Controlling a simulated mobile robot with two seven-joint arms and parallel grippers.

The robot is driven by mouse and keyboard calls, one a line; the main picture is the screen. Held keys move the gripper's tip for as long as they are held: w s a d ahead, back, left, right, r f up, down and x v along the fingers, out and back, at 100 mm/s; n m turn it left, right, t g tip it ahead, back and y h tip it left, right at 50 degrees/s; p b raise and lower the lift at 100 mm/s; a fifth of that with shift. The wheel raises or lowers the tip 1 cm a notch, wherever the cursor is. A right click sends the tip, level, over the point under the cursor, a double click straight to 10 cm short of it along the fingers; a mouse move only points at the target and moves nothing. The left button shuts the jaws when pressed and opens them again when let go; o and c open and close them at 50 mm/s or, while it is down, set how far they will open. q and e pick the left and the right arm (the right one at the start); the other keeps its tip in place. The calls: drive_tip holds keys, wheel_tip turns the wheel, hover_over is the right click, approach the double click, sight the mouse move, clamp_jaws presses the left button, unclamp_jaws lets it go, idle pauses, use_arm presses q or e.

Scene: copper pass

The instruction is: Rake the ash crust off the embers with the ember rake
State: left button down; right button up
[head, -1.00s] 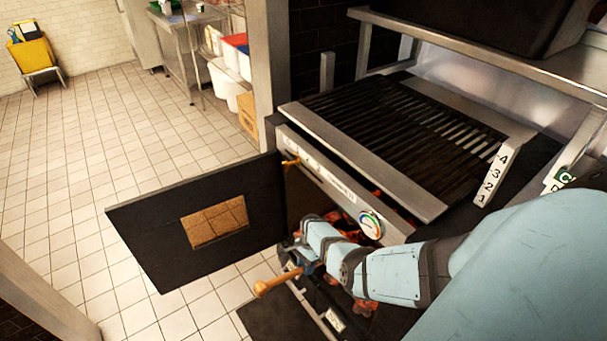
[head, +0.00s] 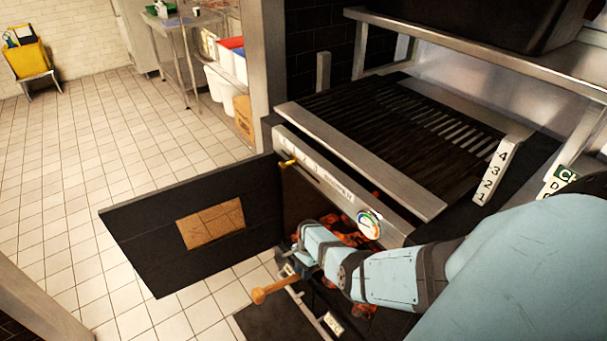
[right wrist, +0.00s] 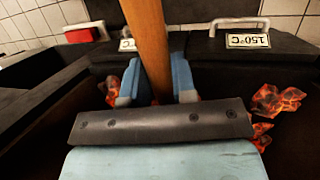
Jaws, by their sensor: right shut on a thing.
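My right gripper (head: 290,268) is shut on the wooden handle of the ember rake (head: 263,294), whose knob end sticks out in front of the oven opening. In the right wrist view the handle (right wrist: 148,40) passes between the two pale blue fingers of the gripper (right wrist: 155,88). The rake's head is hidden. Glowing orange embers (head: 350,228) show inside the oven behind my arm, and more embers (right wrist: 275,101) lie on both sides of the gripper in the right wrist view. I cannot make out a separate ash crust. My left gripper is out of view.
The black oven door (head: 145,232) stands open to the left. A gauge (head: 369,223) sits on the steel front below the grill grate (head: 400,130). A plate reading 150°C (right wrist: 248,41) shows near a metal handle.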

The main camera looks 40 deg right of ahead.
drive_tip(key=shift+f+b, duration=0.5)
drive_tip(key=shift+f, duration=0.05)
drive_tip(key=shift+r, duration=0.1)
drive_tip(key=shift+a, duration=0.1)
drive_tip(key=w+a+p, duration=0.1)
drive_tip(key=a, duration=1.3)
drive_tip(key=shift+w+a+f+p, duration=0.25)
drive_tip(key=shift+w+a+p, duration=0.1)
drive_tip(key=shift+a, duration=0.05)
idle(0.7)
drive_tip(key=shift+r+p, duration=1.55)
